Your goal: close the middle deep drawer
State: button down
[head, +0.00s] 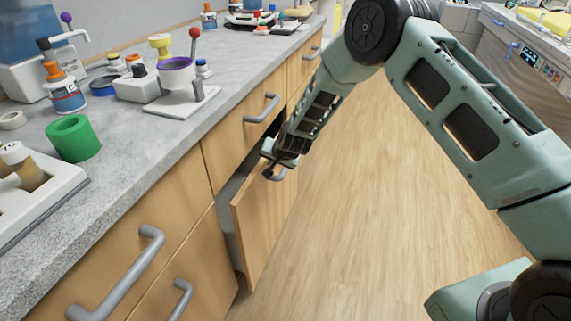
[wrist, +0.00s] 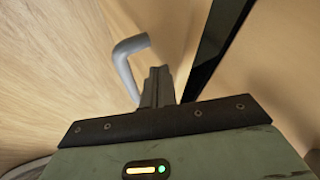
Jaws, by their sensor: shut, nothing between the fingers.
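The middle deep drawer (head: 255,235) has a light wood front and stands partly open, its front out from the cabinet face with a gap behind its left edge. Its grey bar handle (head: 280,174) is partly hidden by my gripper. My gripper (head: 274,166) is at the top of the drawer front, close beside the handle. In the wrist view the shut fingers (wrist: 158,85) are just right of the grey handle (wrist: 128,62), over the wood. No object shows between them. I cannot tell whether they touch the drawer front or handle.
Above the drawer is a shut drawer with a grey handle (head: 262,108). More shut drawers with handles (head: 125,275) are at the near left. The grey counter (head: 130,150) holds a green ring (head: 73,138) and lab items. The wood floor (head: 360,220) to the right is clear.

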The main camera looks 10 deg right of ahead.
jog(key=shift+w+a, duration=0.55)
jog(key=shift+a, duration=0.2)
